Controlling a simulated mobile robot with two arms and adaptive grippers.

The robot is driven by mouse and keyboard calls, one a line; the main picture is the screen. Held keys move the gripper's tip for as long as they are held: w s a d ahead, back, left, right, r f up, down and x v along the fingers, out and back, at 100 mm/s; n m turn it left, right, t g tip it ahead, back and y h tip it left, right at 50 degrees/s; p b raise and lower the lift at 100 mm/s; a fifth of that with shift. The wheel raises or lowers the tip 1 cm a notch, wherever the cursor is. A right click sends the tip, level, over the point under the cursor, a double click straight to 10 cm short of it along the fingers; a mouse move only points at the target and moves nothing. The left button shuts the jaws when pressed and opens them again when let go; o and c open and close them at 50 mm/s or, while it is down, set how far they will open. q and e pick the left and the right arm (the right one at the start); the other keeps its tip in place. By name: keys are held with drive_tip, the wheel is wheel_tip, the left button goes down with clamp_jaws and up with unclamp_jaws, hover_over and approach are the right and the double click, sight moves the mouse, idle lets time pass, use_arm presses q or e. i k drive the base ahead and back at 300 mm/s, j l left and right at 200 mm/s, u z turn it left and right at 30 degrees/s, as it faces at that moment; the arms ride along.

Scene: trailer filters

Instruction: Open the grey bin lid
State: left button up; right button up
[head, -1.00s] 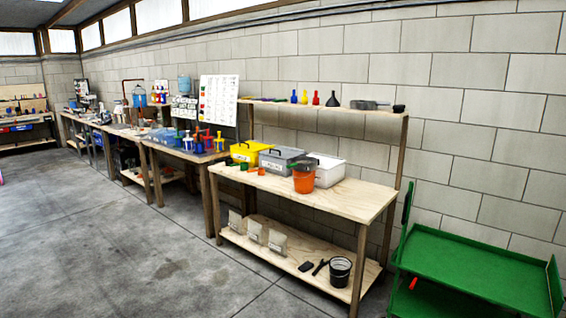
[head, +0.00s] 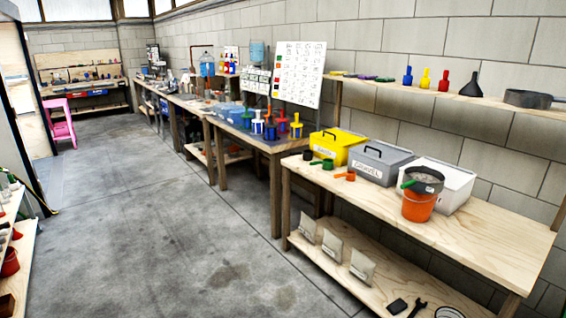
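The grey bin (head: 378,166) stands on the top of the near wooden workbench in the head view. Its front carries a label that looks like "GRAVEL". Its grey lid (head: 382,151) lies shut on top and has a dark handle. The yellow bin (head: 337,146) stands close on its left, and the white bin (head: 438,183) stands on its right. Neither of my grippers shows in the head view, and nothing touches the grey bin's lid.
An orange bucket (head: 419,206) with a grey sieve-like top stands before the white bin. Small green and orange scoops (head: 345,176) lie in front of the bins. A shelf (head: 440,97) with funnels runs above. The concrete floor (head: 200,240) is clear.

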sight(383, 153)
drive_tip(key=i+z, duration=0.1)
drive_tip(key=i, duration=0.4)
drive_tip(key=i+j+z, duration=0.1)
drive_tip(key=i, duration=0.4)
drive_tip(key=i+j+z, duration=0.1)
drive_tip(key=i, duration=0.35)
drive_tip(key=i+j+z, duration=0.15)
drive_tip(key=i, duration=0.35)
